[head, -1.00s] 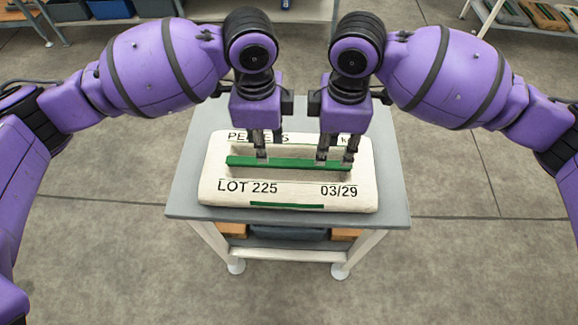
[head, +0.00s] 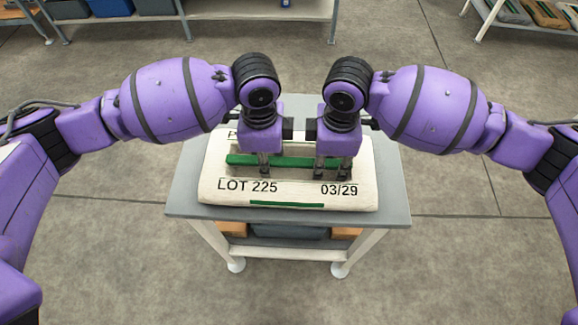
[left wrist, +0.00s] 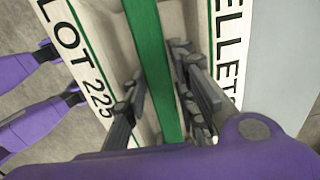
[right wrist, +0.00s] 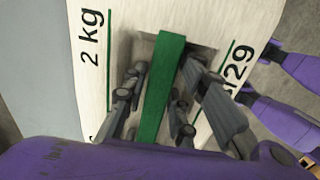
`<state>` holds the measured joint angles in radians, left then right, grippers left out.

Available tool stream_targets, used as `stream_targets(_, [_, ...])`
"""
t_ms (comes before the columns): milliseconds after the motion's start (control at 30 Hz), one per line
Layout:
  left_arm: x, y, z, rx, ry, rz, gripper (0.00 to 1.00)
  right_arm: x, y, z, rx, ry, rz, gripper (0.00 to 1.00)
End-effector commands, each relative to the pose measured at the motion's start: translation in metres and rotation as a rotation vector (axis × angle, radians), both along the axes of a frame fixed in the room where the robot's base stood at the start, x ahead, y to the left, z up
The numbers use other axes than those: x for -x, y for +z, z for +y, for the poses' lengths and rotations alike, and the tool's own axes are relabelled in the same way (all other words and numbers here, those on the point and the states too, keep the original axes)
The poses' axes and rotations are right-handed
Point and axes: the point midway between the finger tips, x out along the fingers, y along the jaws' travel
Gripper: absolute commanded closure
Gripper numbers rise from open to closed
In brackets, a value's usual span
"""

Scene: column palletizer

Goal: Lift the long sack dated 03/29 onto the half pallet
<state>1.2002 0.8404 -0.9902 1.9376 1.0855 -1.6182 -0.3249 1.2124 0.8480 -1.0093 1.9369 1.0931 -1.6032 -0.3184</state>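The long cream sack (head: 300,190) lies flat on a grey-topped table in the head view, printed LOT 225 and 03/29. A green grip strip (head: 240,160) runs along its top; it also shows in the left wrist view (left wrist: 150,62) and the right wrist view (right wrist: 162,80). My left gripper (head: 264,168) is over the left-middle of the strip, its open fingers on either side. My right gripper (head: 333,170) straddles the strip further right, also open. Gaps show between fingers and strip in both wrist views. No half pallet is in view.
The table (head: 390,195) has bare margins around the sack and a lower shelf holding a dark bin (head: 288,231) and orange-brown items. A shelf with bins (head: 155,6) stands at the back left, a rack with sacks (head: 548,14) at the back right. Floor around the table is clear.

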Motion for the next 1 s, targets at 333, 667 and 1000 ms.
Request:
stream_targets(333, [0.0,0.0,0.0,0.0,0.0,0.0,1.0,0.0,0.0,0.0,0.0,0.0,0.0,1.0])
stream_targets(667, [-0.001,0.002,0.0,0.002,0.0,-0.003,1.0,-0.001,0.002,0.001,-0.002,0.0,-0.004,1.0])
stream_targets(1000, [-0.006,0.022,0.0,0.001,0.0,-0.024,1.0,-0.006,0.022,0.001,-0.002,0.0,-0.025,1.0])
